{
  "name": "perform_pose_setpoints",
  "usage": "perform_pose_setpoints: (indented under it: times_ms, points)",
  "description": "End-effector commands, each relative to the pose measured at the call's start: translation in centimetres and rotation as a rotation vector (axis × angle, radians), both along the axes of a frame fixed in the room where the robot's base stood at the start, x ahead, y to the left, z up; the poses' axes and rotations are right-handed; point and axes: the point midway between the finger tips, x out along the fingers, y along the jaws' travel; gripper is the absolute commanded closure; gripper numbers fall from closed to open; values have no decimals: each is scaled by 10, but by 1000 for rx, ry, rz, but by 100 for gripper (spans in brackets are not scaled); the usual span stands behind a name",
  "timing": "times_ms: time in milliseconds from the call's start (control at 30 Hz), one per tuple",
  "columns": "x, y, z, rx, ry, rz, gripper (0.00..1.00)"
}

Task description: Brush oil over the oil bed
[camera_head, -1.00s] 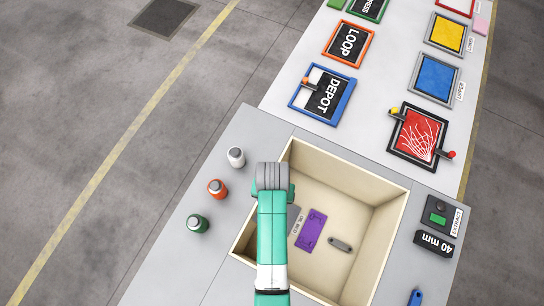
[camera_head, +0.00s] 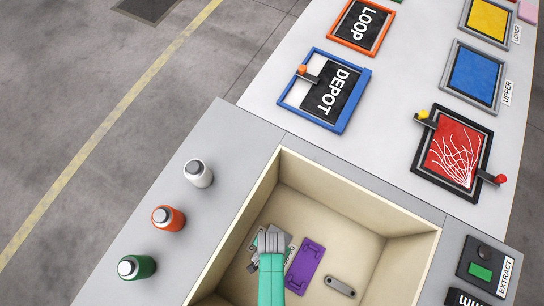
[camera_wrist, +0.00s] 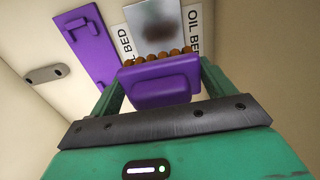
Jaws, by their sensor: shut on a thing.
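My gripper (camera_head: 270,242) is inside the deep cream box, over the oil bed. In the wrist view it is shut on a purple brush (camera_wrist: 160,92) with a row of brown bristle tufts. The bristles point at the oil bed (camera_wrist: 156,24), a grey shiny plate with an "OIL BED" label on both sides. The plate shows blurred dark and brownish patches; I cannot tell whether these are oil or reflection. The bristle tips overlap the plate's near edge; whether they touch is unclear. In the head view my gripper hides the brush and most of the bed.
The cream box (camera_head: 350,205) has high walls around my gripper. Beside the bed lie a purple plate (camera_head: 305,268) and a grey slotted link (camera_head: 340,286). White (camera_head: 198,173), orange (camera_head: 168,218) and green (camera_head: 137,267) bottles stand left of the box.

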Motion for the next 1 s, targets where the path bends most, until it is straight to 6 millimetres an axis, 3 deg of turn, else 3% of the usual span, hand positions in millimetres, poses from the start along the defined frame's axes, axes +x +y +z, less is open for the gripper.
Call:
perform_pose_setpoints:
  times_ms: [267,700,1000]
  points:
    - [0,0,-7,0,0,0,37]
    - [0,0,-61,0,0,1,37]
    - [0,0,-59,0,0,1,37]
